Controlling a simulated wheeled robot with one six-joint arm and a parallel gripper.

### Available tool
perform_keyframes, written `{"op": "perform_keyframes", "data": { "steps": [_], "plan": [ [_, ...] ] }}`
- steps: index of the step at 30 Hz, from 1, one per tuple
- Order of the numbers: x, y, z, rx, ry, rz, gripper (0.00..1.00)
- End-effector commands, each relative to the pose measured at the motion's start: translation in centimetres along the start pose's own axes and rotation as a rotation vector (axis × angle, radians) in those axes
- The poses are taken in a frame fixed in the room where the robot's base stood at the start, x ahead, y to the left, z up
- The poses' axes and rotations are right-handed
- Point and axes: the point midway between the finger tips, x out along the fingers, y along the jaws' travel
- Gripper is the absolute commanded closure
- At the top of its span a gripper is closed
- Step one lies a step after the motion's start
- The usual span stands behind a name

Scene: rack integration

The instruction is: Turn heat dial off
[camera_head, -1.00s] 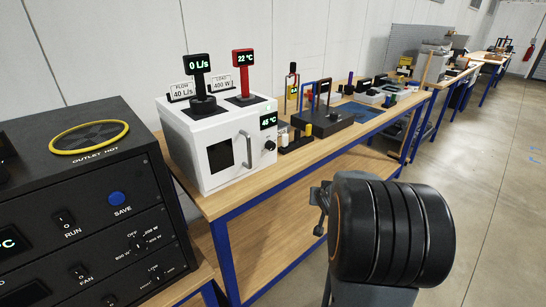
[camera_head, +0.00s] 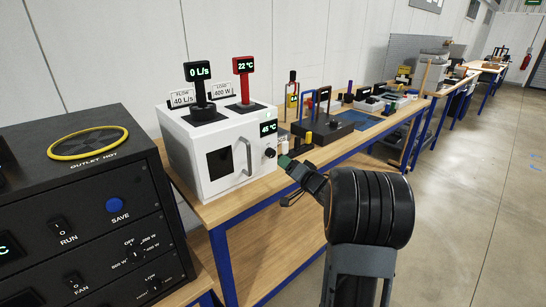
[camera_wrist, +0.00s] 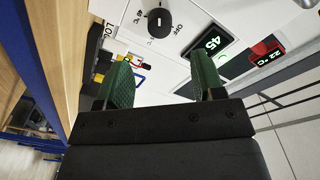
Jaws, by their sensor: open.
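A white box (camera_head: 212,150) stands on the wooden bench and carries a small black round dial (camera_head: 270,153) under its green 45 °C display. In the wrist view the dial (camera_wrist: 159,22) is beyond the fingers, with an OFF label to its lower right. My gripper (camera_head: 288,164) is beside the box's right front edge, close to the dial. In the wrist view my gripper (camera_wrist: 163,83) is open with green pads apart and nothing between them. A second dial (camera_head: 136,252), marked OFF and in watts, is on the black cabinet at left.
The black cabinet (camera_head: 80,195) stands at left with RUN, FAN and SAVE controls. The box has a grey handle (camera_head: 244,158) left of its dial. Black and red display posts stand on its top. A dark fixture (camera_head: 325,128) sits behind my gripper. Floor at right is clear.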

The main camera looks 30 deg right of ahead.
Motion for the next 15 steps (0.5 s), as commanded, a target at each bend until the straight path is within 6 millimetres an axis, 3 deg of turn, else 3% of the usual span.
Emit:
{"op": "perform_keyframes", "data": {
  "steps": [6,15],
  "plan": [
    [4.3,0.0,0.1,0.000,-0.001,0.000,0.38],
    [8.1,0.0,0.0,0.000,0.000,0.001,0.38]
  ]
}}
